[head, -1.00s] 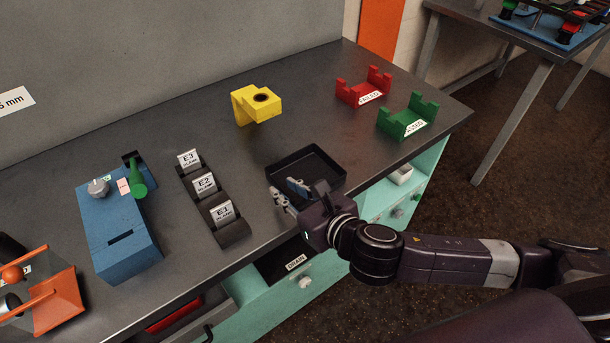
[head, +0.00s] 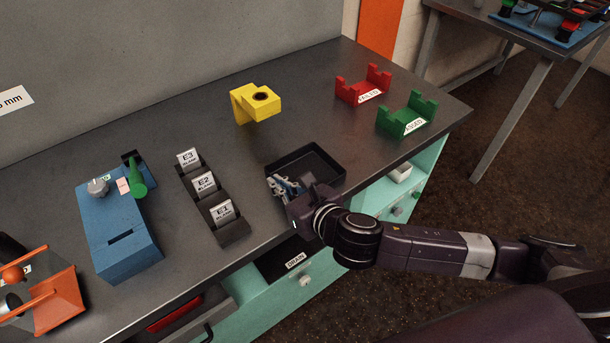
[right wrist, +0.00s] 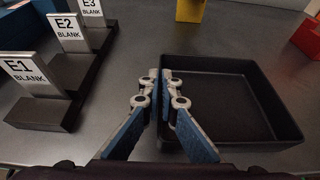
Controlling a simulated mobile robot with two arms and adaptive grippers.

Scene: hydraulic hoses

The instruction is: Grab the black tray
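The black tray (head: 317,160) is a shallow, empty, open box near the front edge of the grey workbench. It also fills the right half of the right wrist view (right wrist: 232,105). My right gripper (head: 282,183) is at the tray's left wall. In the right wrist view its fingertips (right wrist: 159,82) are close together, one outside the wall and one inside the tray, with the wall pinched between them. The tray lies flat on the bench, as far as I can see. My left gripper is not in view.
Left of the tray stands a black stepped holder (head: 235,233) with labelled blanks. A yellow block (head: 262,105) is behind it; red (head: 362,90) and green (head: 407,117) cradles are at the right. A blue box (head: 120,240) is further left. Bench between yellow block and tray is clear.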

